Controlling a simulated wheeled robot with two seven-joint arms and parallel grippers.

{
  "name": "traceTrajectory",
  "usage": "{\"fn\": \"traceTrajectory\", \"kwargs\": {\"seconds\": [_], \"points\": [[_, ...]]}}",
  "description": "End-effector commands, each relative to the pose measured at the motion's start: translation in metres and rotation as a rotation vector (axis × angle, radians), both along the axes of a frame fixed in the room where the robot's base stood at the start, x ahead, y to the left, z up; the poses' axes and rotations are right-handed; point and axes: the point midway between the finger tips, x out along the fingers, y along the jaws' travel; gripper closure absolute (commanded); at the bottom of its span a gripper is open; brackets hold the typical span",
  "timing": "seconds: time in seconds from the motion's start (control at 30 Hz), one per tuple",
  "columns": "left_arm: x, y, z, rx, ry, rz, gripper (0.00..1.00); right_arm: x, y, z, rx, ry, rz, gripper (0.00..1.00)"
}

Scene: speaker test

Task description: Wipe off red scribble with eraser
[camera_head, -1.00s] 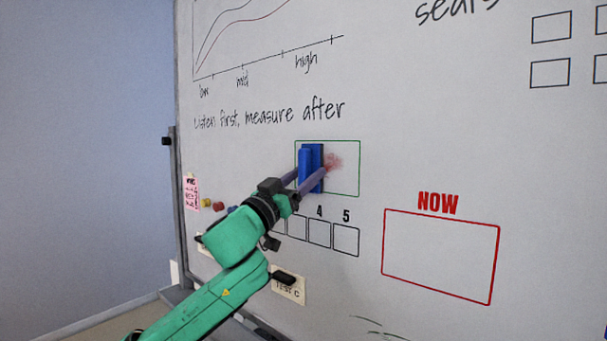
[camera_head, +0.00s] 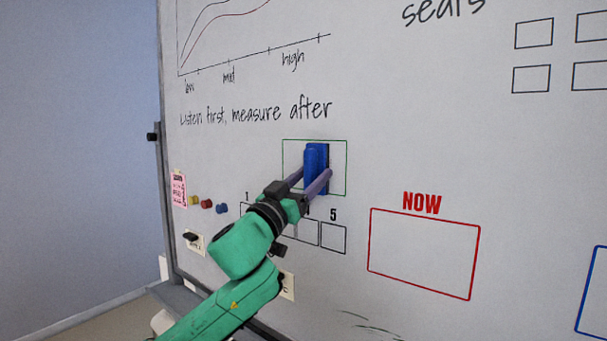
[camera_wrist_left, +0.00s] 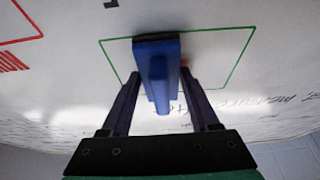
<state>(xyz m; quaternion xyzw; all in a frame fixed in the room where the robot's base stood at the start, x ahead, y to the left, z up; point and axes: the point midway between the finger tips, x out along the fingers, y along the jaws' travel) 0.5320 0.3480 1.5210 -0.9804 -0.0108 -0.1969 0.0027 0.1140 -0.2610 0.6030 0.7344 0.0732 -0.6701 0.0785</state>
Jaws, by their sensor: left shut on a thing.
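The blue eraser (camera_head: 315,165) is against the whiteboard (camera_head: 400,120), inside the green outlined box (camera_head: 347,165), right of the box's middle. My left gripper (camera_head: 316,171) is shut on the eraser, with one finger on each side. The wrist view also shows the eraser (camera_wrist_left: 157,68) between both fingers, its dark pad at the board. A faint reddish trace of the scribble (camera_wrist_left: 184,63) shows beside the eraser in the wrist view. In the head view the eraser covers that place and I see no scribble. My right gripper is not in view.
The red NOW frame (camera_head: 424,253) is to the right on the board. Small numbered boxes (camera_head: 333,239) lie below the green box. Several round magnets (camera_head: 207,204) and a pink note (camera_head: 178,189) are at the left. The board's left edge (camera_head: 163,200) is beyond them.

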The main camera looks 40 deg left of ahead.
Motion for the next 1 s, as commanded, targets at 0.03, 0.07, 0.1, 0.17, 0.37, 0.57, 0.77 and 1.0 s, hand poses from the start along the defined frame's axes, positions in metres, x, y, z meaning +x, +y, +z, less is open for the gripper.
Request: {"fn": "traceTrajectory", "kwargs": {"seconds": [0.03,0.07,0.1,0.17,0.37,0.57,0.77,1.0], "points": [[0.0,-0.006,0.003,-0.002,-0.002,-0.004,0.83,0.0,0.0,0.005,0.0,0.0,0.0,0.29],[0.001,-0.009,0.004,-0.002,-0.002,-0.004,0.83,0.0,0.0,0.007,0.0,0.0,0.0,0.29],[0.001,-0.014,0.004,-0.002,-0.002,-0.004,0.83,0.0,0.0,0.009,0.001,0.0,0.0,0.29],[0.002,-0.021,0.004,-0.002,-0.002,-0.004,0.83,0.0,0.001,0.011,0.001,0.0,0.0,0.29],[0.004,-0.031,0.002,-0.001,-0.001,-0.003,0.83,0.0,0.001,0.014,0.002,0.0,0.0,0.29],[0.006,-0.022,-0.001,0.001,0.0,0.001,0.83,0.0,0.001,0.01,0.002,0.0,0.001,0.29],[0.004,0.0,-0.002,0.001,0.002,0.0,0.83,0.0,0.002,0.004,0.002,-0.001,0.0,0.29],[0.004,0.012,-0.001,0.0,0.002,0.0,0.83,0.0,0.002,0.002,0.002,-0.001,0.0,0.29]]}}
